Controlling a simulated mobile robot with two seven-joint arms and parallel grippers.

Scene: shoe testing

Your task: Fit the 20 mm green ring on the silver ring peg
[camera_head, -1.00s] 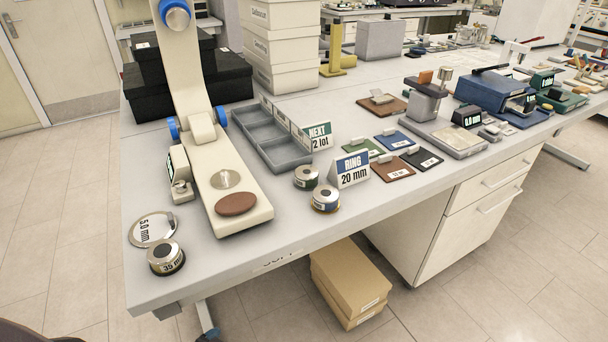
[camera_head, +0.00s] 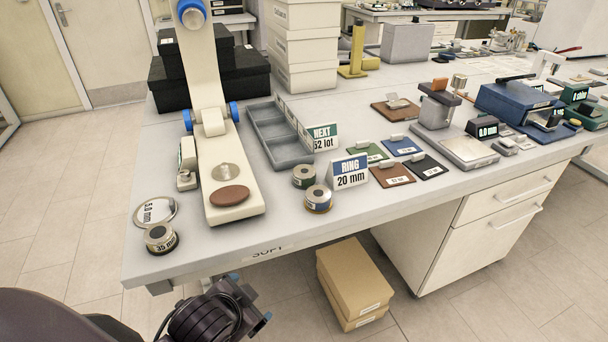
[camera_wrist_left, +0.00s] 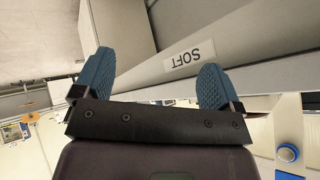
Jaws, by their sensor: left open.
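Two short metal rings stand on the bench by the RING 20 mm sign (camera_head: 349,172). The rear ring (camera_head: 305,176) has a band that looks dark green. I cannot clearly identify the silver ring peg; a flat silver disc (camera_head: 229,172) lies on the cream stand. My left gripper (camera_head: 248,301) is below the bench's front edge, away from the rings. In the left wrist view its blue fingers (camera_wrist_left: 155,80) are apart and empty, facing the edge marked SOFT. My right gripper is out of view.
A 35 mm ring (camera_head: 160,239) and a 5.0 mm disc (camera_head: 166,211) lie at the left corner. Coloured plates (camera_head: 391,175) lie right of the sign. Cardboard boxes (camera_head: 352,278) are on the floor.

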